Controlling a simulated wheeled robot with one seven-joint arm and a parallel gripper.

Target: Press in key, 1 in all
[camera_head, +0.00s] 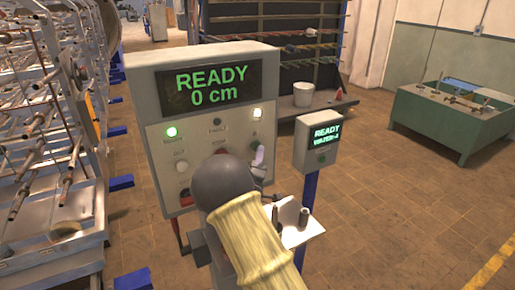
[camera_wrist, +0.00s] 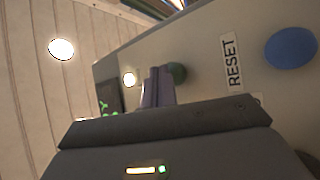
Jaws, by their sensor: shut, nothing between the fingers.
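The grey control panel (camera_head: 150,95) stands ahead with a "READY 0 cm" display, lamps and buttons. My gripper (camera_head: 259,156) is shut and empty at the right side of its face. In the wrist view the shut fingers (camera_wrist: 157,84) are beside a dark green round button (camera_wrist: 177,72), partly overlapping it. I cannot tell whether they touch it. A blue round button (camera_wrist: 290,47) sits beside a "RESET" label (camera_wrist: 232,62). No part is clearly marked as the key. My arm hides the panel's lower right.
A small box (camera_head: 311,150) with a "READY" screen stands on a blue post to the right, close to my arm. A metal rack (camera_head: 50,150) fills the left. A green bench (camera_head: 430,125) is far right. Open tiled floor lies between.

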